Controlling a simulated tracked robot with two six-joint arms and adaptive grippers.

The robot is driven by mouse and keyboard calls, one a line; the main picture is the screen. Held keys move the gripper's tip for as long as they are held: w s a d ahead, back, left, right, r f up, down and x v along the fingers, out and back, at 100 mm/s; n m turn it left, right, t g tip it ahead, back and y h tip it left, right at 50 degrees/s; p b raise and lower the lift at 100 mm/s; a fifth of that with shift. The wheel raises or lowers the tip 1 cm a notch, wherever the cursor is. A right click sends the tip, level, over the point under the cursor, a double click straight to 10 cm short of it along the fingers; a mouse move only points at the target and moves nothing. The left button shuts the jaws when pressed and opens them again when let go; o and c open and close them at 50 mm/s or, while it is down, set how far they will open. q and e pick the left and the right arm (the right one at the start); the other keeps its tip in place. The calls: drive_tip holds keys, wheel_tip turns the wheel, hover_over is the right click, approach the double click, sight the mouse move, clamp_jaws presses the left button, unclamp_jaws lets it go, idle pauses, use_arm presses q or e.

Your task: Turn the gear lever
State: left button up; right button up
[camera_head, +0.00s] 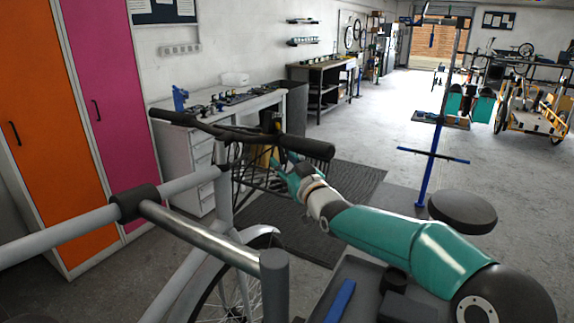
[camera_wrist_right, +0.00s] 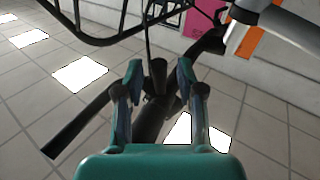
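A bicycle handlebar (camera_head: 240,133) with dark grips crosses the middle of the head view. My right gripper (camera_head: 284,166) is beside and just below its right grip (camera_head: 308,146). In the right wrist view my right gripper (camera_wrist_right: 160,70) has its two teal fingers apart. A small dark upright part (camera_wrist_right: 158,76) shows between them, in front of the dark bar (camera_wrist_right: 80,122); it may be the gear lever, but I cannot tell for sure. I cannot tell whether the fingers touch it. My left gripper is not in view.
A black wire basket (camera_head: 252,172) hangs under the handlebar. Grey and silver tubes (camera_head: 200,238) fill the near left. Orange and pink lockers (camera_head: 100,90) and a workbench (camera_head: 205,150) stand on the left. A blue repair stand (camera_head: 431,165) and round stool (camera_head: 462,211) are on the right.

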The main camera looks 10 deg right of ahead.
idle(0.3)
drive_tip(key=v, duration=0.7)
drive_tip(key=shift+s, duration=0.4)
drive_tip(key=shift+d+f, duration=0.1)
drive_tip(key=shift+d, duration=0.05)
